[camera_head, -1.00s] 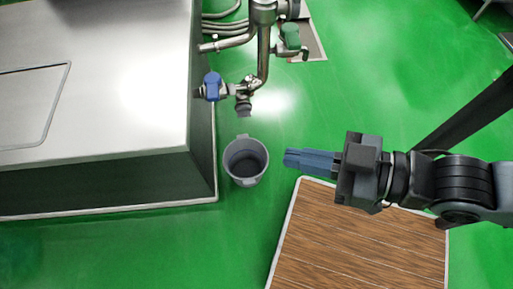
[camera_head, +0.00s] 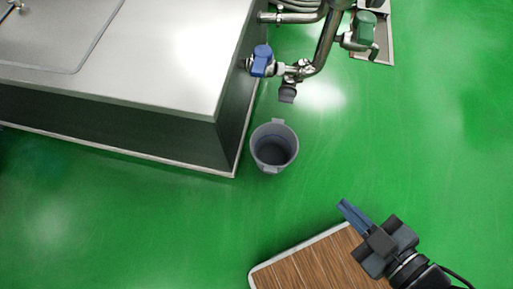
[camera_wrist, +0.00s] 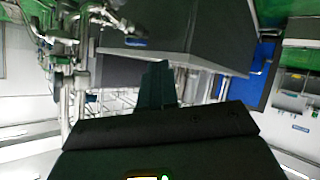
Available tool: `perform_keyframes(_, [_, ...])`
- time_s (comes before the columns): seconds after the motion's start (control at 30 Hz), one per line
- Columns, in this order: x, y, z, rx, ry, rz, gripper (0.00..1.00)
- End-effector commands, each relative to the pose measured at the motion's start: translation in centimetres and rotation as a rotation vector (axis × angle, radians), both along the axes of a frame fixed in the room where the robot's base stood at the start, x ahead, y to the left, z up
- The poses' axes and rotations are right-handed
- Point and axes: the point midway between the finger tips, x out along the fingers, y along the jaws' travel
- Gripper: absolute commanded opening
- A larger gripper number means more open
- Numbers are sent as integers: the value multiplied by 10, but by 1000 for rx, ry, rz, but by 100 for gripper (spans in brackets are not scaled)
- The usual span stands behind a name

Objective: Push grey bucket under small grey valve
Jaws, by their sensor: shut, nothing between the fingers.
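The grey bucket (camera_head: 274,147) stands upright on the green floor beside the corner of the steel tank. The small grey valve (camera_head: 288,92) hangs from the pipework just above and beyond it in the head view, beside a blue handle (camera_head: 262,60). The bucket appears a little nearer to me than the valve's outlet. My gripper (camera_head: 343,206) is shut and empty, to the lower right of the bucket and clear of it. In the wrist view my gripper's fingers (camera_wrist: 158,86) show as a dark closed pair; I cannot make out the bucket there.
The steel tank (camera_head: 150,60) fills the upper left. Pipes and a green-handled valve (camera_head: 363,30) stand at the top, near a floor drain. A wood-topped platform (camera_head: 310,265) lies at the bottom. The green floor (camera_head: 440,130) to the right is open.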

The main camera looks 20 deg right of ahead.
Motion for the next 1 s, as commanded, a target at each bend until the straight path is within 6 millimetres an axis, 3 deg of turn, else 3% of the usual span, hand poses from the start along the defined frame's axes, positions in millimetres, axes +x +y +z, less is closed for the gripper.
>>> perform_keyframes(0.03, [11, 6, -59, -95, 39, 76, 0])
perform_keyframes(0.2, [42, 18, -193, -462, 187, 335, 0])
perform_keyframes(0.3, [64, 26, -261, -679, 263, 484, 0])
perform_keyframes(0.5, [118, 48, -368, -1115, 399, 763, 0])
perform_keyframes(0.6, [146, 64, -405, -1328, 466, 886, 0])
perform_keyframes(0.7, [171, 83, -428, -1518, 533, 986, 0])
perform_keyframes(0.83, [193, 105, -440, -1705, 609, 1076, 0])
perform_keyframes(1.0, [207, 122, -442, -1835, 673, 1132, 0])
